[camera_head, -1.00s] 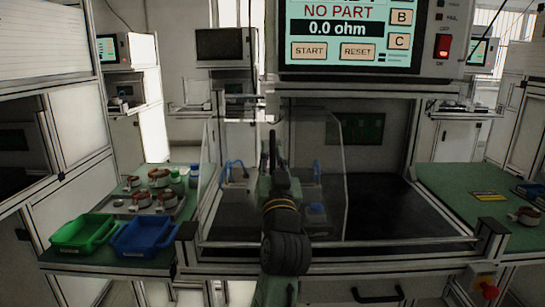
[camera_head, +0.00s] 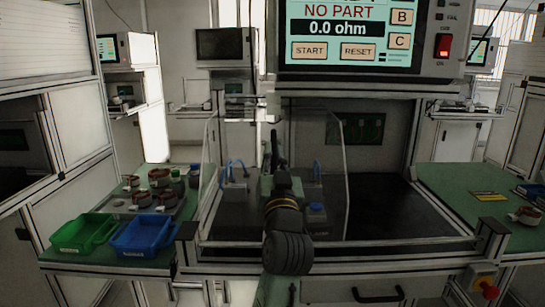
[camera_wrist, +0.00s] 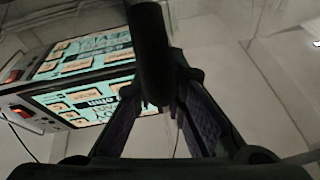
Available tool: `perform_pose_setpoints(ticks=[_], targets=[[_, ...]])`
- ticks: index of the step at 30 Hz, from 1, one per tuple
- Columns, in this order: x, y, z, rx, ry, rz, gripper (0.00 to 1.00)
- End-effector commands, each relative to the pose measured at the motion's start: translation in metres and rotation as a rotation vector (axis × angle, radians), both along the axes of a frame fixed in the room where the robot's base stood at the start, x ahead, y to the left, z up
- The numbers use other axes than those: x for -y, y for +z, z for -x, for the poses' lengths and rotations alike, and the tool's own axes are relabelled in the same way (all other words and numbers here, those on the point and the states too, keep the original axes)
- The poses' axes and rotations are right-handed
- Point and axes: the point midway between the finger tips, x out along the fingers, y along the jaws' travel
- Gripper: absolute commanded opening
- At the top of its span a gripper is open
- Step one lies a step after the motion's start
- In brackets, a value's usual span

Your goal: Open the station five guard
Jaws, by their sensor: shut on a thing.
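The station five guard (camera_head: 333,190) is a clear box-like cover over the dark bench bay below the test screen. Its side edges show as thin pale lines, and it looks somewhat tilted. My gripper (camera_head: 273,150) is at the front of the guard, with my arm rising to it from below. In the wrist view, a dark round bar, seemingly the guard handle (camera_wrist: 150,45), lies between the two fingers of my gripper (camera_wrist: 163,108), which are shut on it. The exact contact is dark and partly hidden. Behind the guard are fixtures with blue parts (camera_head: 235,172).
A test unit (camera_head: 348,30) reading "NO PART" hangs above. At left are a green bin (camera_head: 84,232), a blue bin (camera_head: 143,234) and a tray with several copper-coloured parts. A green mat lies at right. A red emergency knob (camera_head: 487,285) sits low right.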

Motion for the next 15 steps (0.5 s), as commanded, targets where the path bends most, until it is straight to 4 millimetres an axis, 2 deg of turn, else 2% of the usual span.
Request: perform_pose_setpoints(ticks=[5,8,15], targets=[[0.032,-0.001,0.000,-0.001,-0.013,-0.002,0.00],[0.057,-0.002,0.000,-0.001,-0.015,-0.002,0.00],[0.140,-0.003,0.001,0.000,-0.017,-0.003,0.00]])
